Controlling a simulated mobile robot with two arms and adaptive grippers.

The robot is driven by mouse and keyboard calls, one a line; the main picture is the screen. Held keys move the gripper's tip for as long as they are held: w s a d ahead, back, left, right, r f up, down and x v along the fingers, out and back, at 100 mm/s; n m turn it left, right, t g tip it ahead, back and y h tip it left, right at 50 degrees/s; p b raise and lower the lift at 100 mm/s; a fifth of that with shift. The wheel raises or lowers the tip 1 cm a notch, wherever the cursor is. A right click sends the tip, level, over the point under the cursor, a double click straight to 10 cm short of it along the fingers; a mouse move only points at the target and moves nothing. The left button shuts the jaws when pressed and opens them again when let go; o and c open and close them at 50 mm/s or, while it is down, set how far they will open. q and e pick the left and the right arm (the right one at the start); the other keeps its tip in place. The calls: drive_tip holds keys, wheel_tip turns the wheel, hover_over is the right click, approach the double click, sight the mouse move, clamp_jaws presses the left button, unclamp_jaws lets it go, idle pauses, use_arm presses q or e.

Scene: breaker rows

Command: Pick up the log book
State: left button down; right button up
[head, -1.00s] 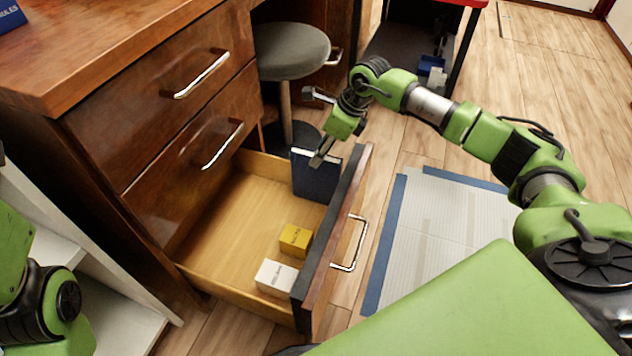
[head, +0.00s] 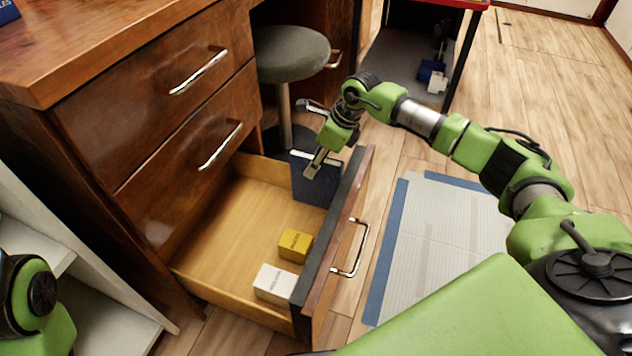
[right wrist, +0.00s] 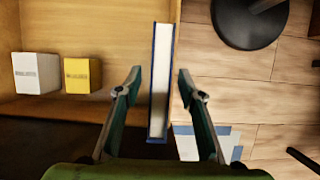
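The log book (head: 318,188) is dark blue with white page edges. It stands upright at the far end of the open drawer (head: 215,233), near the drawer front. My right gripper (head: 313,168) is at the book's top edge in the head view. In the right wrist view the book (right wrist: 160,85) shows edge-on between the two open fingers of my right gripper (right wrist: 158,78), with a gap on each side. My left gripper is out of view; only part of my left arm shows at the lower left.
A yellow box (head: 295,245) and a white box (head: 275,284) sit in the drawer's near part. The drawer front with its handle (head: 353,248) stands to the right of the book. A round stool (head: 291,55) is behind the drawer.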

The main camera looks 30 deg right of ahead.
drive_tip(key=shift+f, duration=0.1)
clamp_jaws()
idle(0.4)
